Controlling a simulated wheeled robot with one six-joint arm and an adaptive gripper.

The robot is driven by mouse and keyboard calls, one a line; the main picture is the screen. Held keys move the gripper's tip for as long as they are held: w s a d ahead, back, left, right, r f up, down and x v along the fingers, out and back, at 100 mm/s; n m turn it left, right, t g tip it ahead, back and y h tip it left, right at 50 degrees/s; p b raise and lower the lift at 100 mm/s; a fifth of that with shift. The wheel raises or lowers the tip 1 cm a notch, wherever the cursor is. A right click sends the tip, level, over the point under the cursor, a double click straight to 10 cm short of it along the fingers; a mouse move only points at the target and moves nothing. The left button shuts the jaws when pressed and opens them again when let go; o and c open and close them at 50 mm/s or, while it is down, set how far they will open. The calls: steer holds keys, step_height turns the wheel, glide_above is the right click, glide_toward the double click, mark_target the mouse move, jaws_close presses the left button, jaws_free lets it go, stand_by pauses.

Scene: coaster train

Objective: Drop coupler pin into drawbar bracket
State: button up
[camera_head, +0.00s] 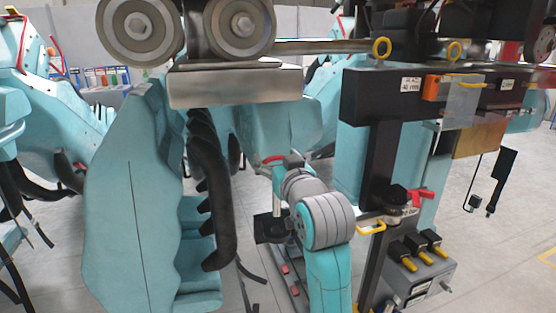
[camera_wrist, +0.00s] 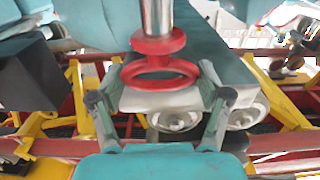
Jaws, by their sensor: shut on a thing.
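The coupler pin (camera_wrist: 158,44) shows in the wrist view as a bright metal shaft running up out of the picture, with a red collar and a red ring at its near end. My gripper (camera_wrist: 160,75) has its two grey fingers on either side of the red ring and is shut on the pin. In the head view my gripper (camera_head: 275,162) is small, in front of the teal car bodies, and a bit of red shows there. The pin's far end is out of the wrist view. I cannot make out the drawbar bracket for certain in either view.
Red and yellow track rails (camera_wrist: 280,143) cross the wrist view, with pale wheels (camera_wrist: 176,121) behind the ring. In the head view a teal seat (camera_head: 135,200) stands left and a dark post (camera_head: 380,165) with a switch box (camera_head: 420,270) stands right. Grey floor is open at far right.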

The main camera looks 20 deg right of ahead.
mark_target(278, 213)
steer(key=shift+f, duration=0.1)
steer(key=shift+f, duration=6.75)
steer(key=o, duration=1.4)
steer(key=shift+o, duration=0.2)
steer(key=shift+f, duration=0.1)
steer(key=s, duration=1.2)
